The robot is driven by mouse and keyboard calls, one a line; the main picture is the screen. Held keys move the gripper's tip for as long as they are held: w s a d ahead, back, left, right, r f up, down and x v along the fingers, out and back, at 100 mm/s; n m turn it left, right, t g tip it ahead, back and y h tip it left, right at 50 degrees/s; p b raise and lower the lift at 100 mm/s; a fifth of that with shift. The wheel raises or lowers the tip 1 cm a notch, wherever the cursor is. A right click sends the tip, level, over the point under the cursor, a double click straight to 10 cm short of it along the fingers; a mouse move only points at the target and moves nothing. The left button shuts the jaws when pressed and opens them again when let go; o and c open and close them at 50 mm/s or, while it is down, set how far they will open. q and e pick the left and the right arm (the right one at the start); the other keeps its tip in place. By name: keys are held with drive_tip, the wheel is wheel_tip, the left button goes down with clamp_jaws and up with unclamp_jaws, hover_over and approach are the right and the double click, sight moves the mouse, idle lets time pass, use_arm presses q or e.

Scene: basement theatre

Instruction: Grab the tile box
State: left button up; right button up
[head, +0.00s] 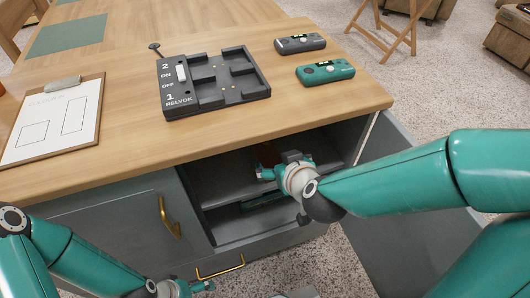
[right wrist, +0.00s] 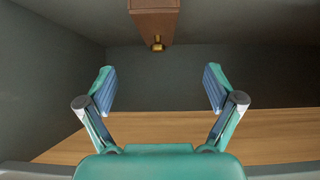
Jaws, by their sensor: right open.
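A brown box (right wrist: 155,22) with a small brass fitting, likely the tile box, shows at the top middle of the right wrist view, cut off by the edge. In the head view a small reddish-brown part of it (head: 267,153) shows inside the open cabinet, mostly hidden behind my right gripper. My right gripper (head: 281,166) reaches into the cabinet opening. In the right wrist view its fingers (right wrist: 159,88) are spread and empty, with the box beyond them and apart. My left gripper (head: 187,289) is low at the bottom edge of the head view, its jaws unclear.
The cabinet has a grey shelf (head: 230,185), an open door (head: 405,225) at right and a closed door (head: 120,225) at left. On the wooden top (head: 215,135) are a clipboard (head: 55,120), a dark RELVOK dock (head: 215,85) and two handheld devices (head: 325,71), (head: 300,43).

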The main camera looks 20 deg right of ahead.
sight(267, 152)
drive_tip(key=b+x, duration=0.2)
drive_tip(key=x, duration=0.7)
drive_tip(key=shift+s+a+f, duration=0.1)
drive_tip(key=shift+a+f, duration=0.05)
drive_tip(key=shift+f, duration=0.05)
drive_tip(key=shift+w+f, duration=0.25)
drive_tip(key=shift+w, duration=0.15)
drive_tip(key=b+x, duration=0.2)
drive_tip(key=x, duration=0.2)
drive_tip(key=shift+w+d+f+b, duration=0.2)
drive_tip(key=shift+d+f+b, duration=0.15)
drive_tip(key=shift+b, duration=0.05)
drive_tip(key=shift+w, duration=0.25)
use_arm(q)
wheel_tip(267, 152, down, 4)
drive_tip(key=shift+r, duration=0.1)
use_arm(e)
drive_tip(key=shift+c, duration=0.2)
drive_tip(key=c, duration=1.4)
drive_tip(key=shift+r, duration=0.1)
